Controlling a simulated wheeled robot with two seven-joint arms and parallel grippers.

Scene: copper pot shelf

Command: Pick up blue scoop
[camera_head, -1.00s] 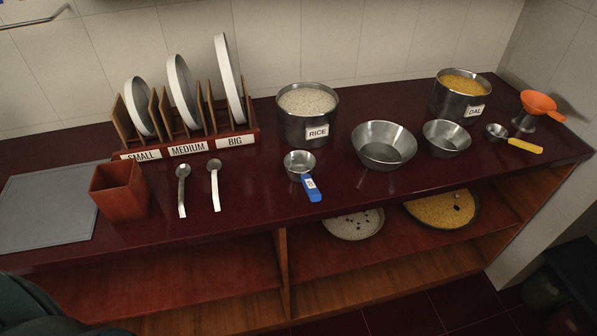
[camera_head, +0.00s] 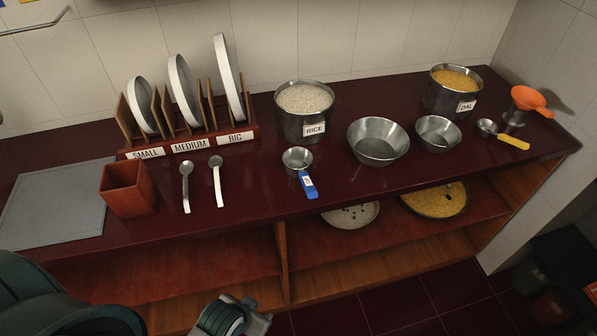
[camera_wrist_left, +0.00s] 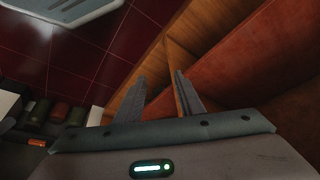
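The blue scoop (camera_head: 308,185) lies on the dark red counter, in front of the rice pot. It has a round metal cup and a blue handle with a small white label, pointing toward the counter's front edge. My left arm comes in at the bottom left of the head view, and its wrist end shows low in front of the shelf, well apart from the scoop. In the left wrist view my left gripper (camera_wrist_left: 160,88) has its two fingers apart with nothing between them. It faces the wooden shelf. My right gripper is not in view.
The rice pot (camera_head: 304,112) stands behind the scoop, a metal bowl (camera_head: 378,142) to its right. Two spoons (camera_head: 186,185) and a red-brown box (camera_head: 128,190) are to its left. A yellow-handled scoop (camera_head: 512,141) lies far right. The counter beside the blue handle is clear.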

